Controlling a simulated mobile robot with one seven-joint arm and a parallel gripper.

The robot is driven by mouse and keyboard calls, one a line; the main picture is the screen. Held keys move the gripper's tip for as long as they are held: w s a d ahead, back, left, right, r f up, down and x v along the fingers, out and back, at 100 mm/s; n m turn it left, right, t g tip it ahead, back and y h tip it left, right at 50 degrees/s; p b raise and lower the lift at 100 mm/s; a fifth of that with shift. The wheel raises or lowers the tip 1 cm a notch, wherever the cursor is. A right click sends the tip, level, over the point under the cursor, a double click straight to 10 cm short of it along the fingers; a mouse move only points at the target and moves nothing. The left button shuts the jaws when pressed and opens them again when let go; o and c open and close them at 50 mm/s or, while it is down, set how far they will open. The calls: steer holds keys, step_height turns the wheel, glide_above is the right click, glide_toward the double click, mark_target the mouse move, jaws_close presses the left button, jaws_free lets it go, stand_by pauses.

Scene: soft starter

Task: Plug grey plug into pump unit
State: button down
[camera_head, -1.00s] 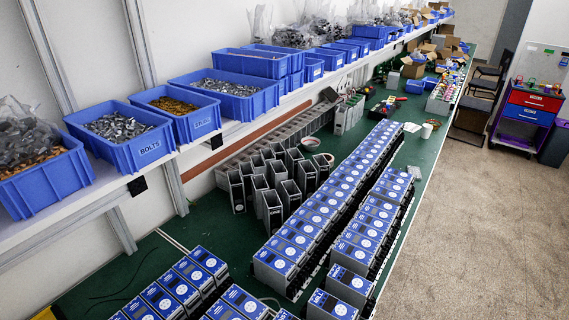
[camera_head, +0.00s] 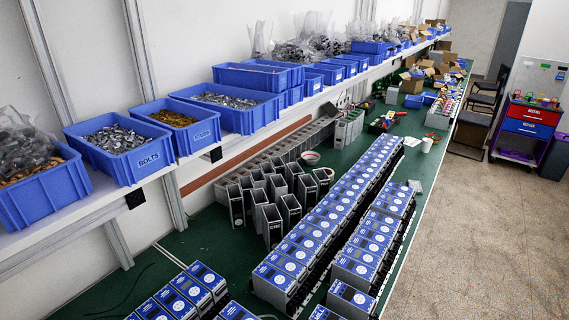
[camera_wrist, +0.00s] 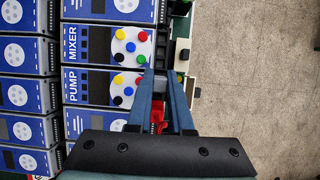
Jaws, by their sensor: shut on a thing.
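In the wrist view, the pump unit (camera_wrist: 92,88) is a blue-faced box lettered PUMP, with coloured round buttons on a pale panel. My gripper (camera_wrist: 162,82) reaches up from the bottom of the wrist view, just right of the pump unit's button panel. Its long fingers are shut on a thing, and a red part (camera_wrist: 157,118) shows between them. I cannot make out a grey plug clearly; the tips and what they hold are small and partly hidden. I cannot tell whether it touches the pump unit. My gripper is not in the head view.
The mixer unit (camera_wrist: 92,47) sits directly above the pump unit in the wrist view. More blue-faced units (camera_wrist: 22,98) stand close on the left. Open floor (camera_wrist: 260,80) lies to the right. In the head view, blue bins (camera_head: 120,150) line a shelf above the green bench.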

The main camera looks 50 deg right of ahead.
steer(key=shift+f, duration=0.15)
steer(key=c, duration=0.7)
jaws_free()
steer(key=shift+c, duration=0.2)
steer(key=b+v, duration=0.2)
steer(key=v, duration=1.1)
steer(key=shift+d, duration=0.1)
